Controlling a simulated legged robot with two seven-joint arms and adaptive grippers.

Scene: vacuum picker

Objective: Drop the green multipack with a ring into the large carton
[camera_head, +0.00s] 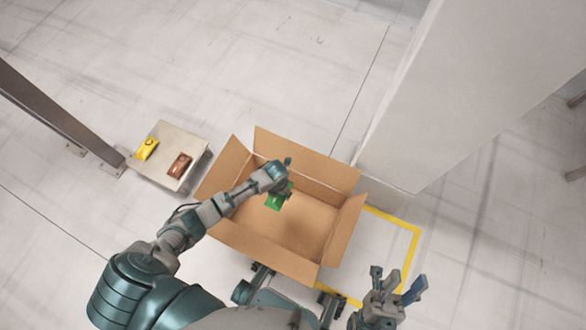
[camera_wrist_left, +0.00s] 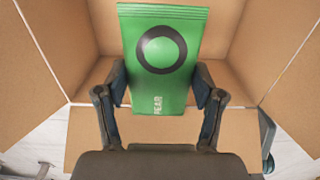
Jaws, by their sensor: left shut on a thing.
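The green multipack (camera_wrist_left: 160,85) has a dark ring and the word PEAR on its face. My left gripper (camera_wrist_left: 161,88) is shut on it, one finger at each side. In the head view the green multipack (camera_head: 276,201) shows below my left gripper (camera_head: 282,188), over the open large carton (camera_head: 334,238). The carton's flaps are spread, and its bare floor shows. How high the pack hangs above that floor is hard to tell. My right gripper (camera_head: 397,287) is to the right of the carton, its fingers apart and empty.
A small grey stand (camera_head: 163,130) left of the carton holds a yellow pack (camera_head: 147,149) and a brown pack (camera_head: 179,165). A white pillar (camera_head: 470,90) rises close behind the carton on the right. Yellow tape (camera_head: 415,245) marks the floor around the carton.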

